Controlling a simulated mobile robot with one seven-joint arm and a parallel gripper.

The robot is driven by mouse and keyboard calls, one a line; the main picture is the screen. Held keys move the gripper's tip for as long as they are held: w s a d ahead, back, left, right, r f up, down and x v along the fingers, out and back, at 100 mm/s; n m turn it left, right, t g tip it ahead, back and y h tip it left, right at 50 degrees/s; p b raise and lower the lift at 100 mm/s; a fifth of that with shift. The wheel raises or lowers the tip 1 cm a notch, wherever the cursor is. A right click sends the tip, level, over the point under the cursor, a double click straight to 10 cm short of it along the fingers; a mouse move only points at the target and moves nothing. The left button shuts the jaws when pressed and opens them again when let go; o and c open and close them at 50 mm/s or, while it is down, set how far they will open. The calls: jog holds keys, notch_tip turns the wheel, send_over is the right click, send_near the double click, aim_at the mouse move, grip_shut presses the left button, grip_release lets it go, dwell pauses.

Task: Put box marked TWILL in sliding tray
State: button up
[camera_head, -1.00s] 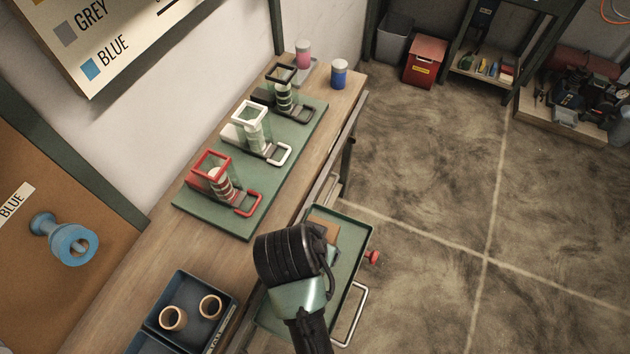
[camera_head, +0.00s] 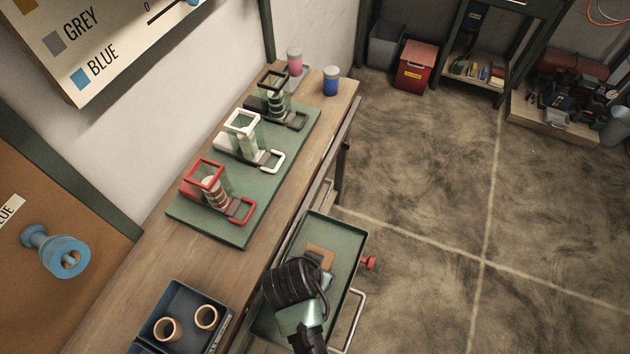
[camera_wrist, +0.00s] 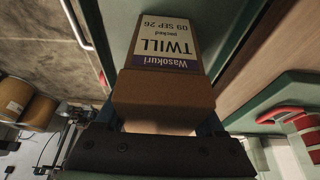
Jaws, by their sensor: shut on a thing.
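The box marked TWILL (camera_wrist: 165,58) is a brown cardboard box with a white and purple label, seen close up in the wrist view. My gripper (camera_wrist: 160,125) is shut on its near end. In the head view the box (camera_head: 320,255) shows as a small brown patch beyond my gripper (camera_head: 314,280), over the green sliding tray (camera_head: 343,236). The tray is pulled out from the bench's front edge and has a metal handle. In the wrist view a green surface lies close behind the box. I cannot tell whether the box touches the tray floor.
A green board (camera_head: 230,228) on the bench carries red, white and black dispensers. A dark bin (camera_head: 180,312) with tan rings stands at the near left. A red knob (camera_head: 369,263) sticks out from the tray's right side.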

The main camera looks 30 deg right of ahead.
jog(key=shift+f, duration=0.2)
jog(key=o, duration=1.5)
jog(key=shift+r, duration=0.15)
jog(key=p+v, duration=0.1)
jog(key=v, duration=1)
jog(key=shift+r, duration=0.35)
jog(key=shift+s+a+r, duration=0.1)
jog(key=shift+r, duration=0.15)
jog(key=shift+f, duration=0.1)
